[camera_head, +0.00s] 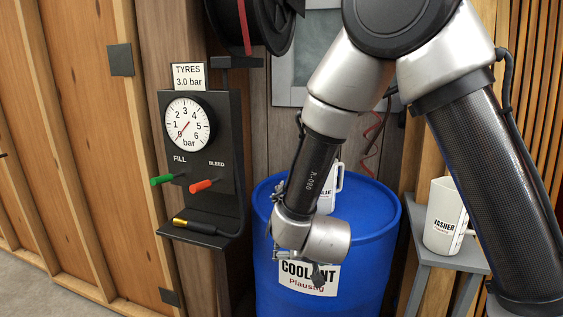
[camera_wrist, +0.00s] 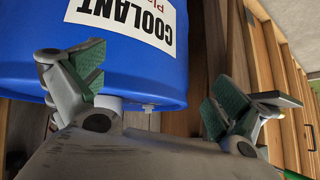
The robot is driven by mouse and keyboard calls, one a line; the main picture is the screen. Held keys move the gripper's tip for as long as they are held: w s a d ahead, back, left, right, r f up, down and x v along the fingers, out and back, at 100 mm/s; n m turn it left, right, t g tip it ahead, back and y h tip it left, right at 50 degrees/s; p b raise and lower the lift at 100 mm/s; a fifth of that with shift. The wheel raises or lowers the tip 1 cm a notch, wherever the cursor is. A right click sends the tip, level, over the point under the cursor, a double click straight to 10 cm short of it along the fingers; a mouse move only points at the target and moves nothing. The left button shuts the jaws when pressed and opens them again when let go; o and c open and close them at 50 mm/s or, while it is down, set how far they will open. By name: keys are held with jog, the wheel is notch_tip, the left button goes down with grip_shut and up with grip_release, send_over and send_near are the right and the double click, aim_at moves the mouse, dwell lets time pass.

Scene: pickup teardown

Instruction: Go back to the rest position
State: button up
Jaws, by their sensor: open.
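My gripper (camera_wrist: 158,90) is open in the wrist view, with its two green-padded fingers wide apart and nothing between them. In the head view my gripper (camera_head: 320,276) hangs low in front of the blue coolant drum (camera_head: 370,240), overlapping its label. The drum also shows in the wrist view (camera_wrist: 60,45), at the upper left behind one finger. Whether the gripper touches the drum cannot be told. The fingers are mostly hidden behind my wrist in the head view.
A tyre gauge panel (camera_head: 233,140) with green and red levers stands left of the drum. A white coolant jug (camera_head: 328,192) is on the drum, partly hidden by my arm. A white washer jug (camera_head: 442,215) stands on a grey stand (camera_head: 450,258) at right. Floor shows at lower left.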

jog(key=s+d+r+n+g+y, duration=0.1)
jog(key=s+d+r+n+g, duration=0.3)
jog(key=s+d+r+g, duration=0.45)
jog(key=s+d+r+m+t+h, duration=0.1)
jog(key=s+d+r, duration=0.3)
jog(key=d, duration=0.3)
jog(key=s+d+r+m+t+h, duration=0.1)
jog(key=s+d+r+t, duration=0.1)
jog(key=s+d+r, duration=0.2)
jog(key=s+d+r+m+t, duration=0.1)
jog(key=s+d+r, duration=0.3)
jog(key=d+r, duration=0.3)
jog(key=d, duration=0.5)
jog(key=shift+r+m+h, duration=0.25)
jog(key=shift+m+h, duration=0.05)
jog(key=shift+h, duration=0.1)
